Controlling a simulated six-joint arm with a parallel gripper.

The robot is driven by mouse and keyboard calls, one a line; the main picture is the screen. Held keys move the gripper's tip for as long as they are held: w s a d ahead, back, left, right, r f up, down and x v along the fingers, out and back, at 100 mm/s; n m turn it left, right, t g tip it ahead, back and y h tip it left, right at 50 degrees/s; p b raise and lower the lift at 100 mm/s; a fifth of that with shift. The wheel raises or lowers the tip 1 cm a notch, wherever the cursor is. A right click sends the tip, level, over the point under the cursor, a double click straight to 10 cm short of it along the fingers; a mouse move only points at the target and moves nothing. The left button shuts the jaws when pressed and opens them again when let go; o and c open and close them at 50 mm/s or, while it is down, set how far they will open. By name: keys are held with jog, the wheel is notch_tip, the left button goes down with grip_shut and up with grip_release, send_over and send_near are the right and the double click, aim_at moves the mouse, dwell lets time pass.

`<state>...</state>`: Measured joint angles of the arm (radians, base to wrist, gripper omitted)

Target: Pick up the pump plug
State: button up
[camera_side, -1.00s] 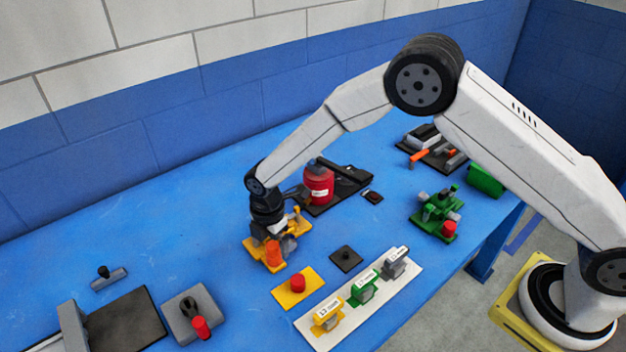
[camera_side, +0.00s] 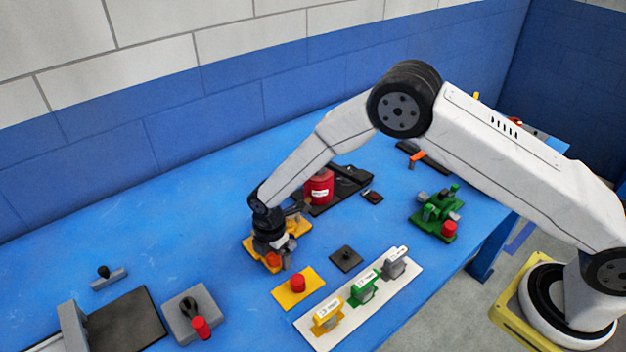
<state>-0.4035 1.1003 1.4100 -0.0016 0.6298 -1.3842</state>
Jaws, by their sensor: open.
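No part is readably marked as the pump plug, so I cannot tell for sure which one it is. A yellow fixture (camera_side: 297,224) stands left of the table's middle, with an orange part (camera_side: 272,259) low at its front. My gripper (camera_side: 279,263) points down over this fixture, with its fingers low beside the orange part. It is open. My gripper hides much of the fixture and part of the orange piece, and I cannot tell whether the fingers touch it. Yellow (camera_side: 326,318), green (camera_side: 364,287) and grey (camera_side: 395,264) labelled blocks stand on a white strip.
A yellow plate with a red button (camera_side: 297,283) and a black square plate (camera_side: 346,258) lie right of my gripper. A red cylinder (camera_side: 319,187) stands behind it. A green fixture (camera_side: 437,213) is farther right.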

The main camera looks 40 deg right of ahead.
grip_shut()
jog(key=shift+r, duration=0.15)
jog(key=shift+r, duration=0.85)
jog(key=s+d+r, duration=0.2)
jog(key=s+r, duration=0.3)
jog(key=s, duration=0.1)
jog(key=s+d+r, duration=0.2)
jog(key=s+r, duration=0.4)
jog(key=s, duration=0.1)
jog(key=shift+d, duration=0.3)
jog(key=shift+s, duration=0.1)
